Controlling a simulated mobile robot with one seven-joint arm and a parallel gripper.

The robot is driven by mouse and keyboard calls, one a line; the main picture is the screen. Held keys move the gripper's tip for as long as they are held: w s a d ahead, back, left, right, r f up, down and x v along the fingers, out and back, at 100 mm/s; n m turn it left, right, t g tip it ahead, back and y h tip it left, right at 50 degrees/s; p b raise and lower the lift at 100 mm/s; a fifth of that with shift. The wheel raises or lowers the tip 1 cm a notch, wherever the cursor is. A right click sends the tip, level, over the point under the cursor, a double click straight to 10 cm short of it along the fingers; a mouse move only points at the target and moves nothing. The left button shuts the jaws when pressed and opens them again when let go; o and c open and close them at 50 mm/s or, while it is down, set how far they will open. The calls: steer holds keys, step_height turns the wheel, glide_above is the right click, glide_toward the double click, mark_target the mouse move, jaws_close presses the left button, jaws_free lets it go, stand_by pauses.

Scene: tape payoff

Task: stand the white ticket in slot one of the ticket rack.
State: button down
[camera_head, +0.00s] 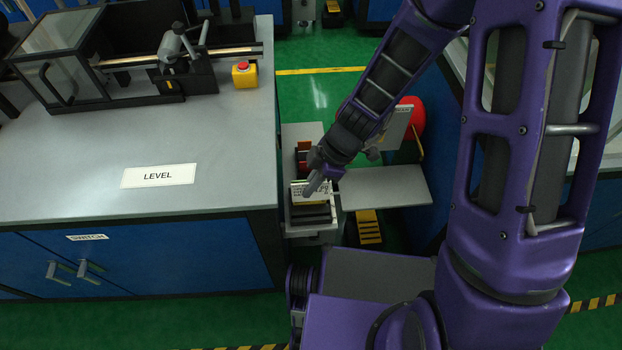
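My gripper (320,182) is at the end of my purple arm, low over a narrow grey stand between the grey bench and a small side shelf. A small white card with dark print (298,188), which looks like the white ticket, shows right at the fingers. They partly cover it, and I cannot tell whether they hold it or are only in front of it. Dark, stepped bars (312,217) just below the card look like the ticket rack. The slot numbers are too small to read. The finger gap is not clear.
A red-brown item (303,150) stands on the stand behind my gripper. The grey side shelf (385,187) at right is bare. The bench (90,140) at left carries a LEVEL label (158,176) and a yellow box with a red button (244,74).

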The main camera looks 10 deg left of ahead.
mark_target(310, 200)
steer(key=shift+f+b, duration=1.35)
steer(key=shift+f, duration=1.6)
steer(key=shift+f+b, duration=0.9)
steer(key=shift+b, duration=0.35)
steer(key=shift+f, duration=0.6)
steer(key=c, duration=1)
jaws_free()
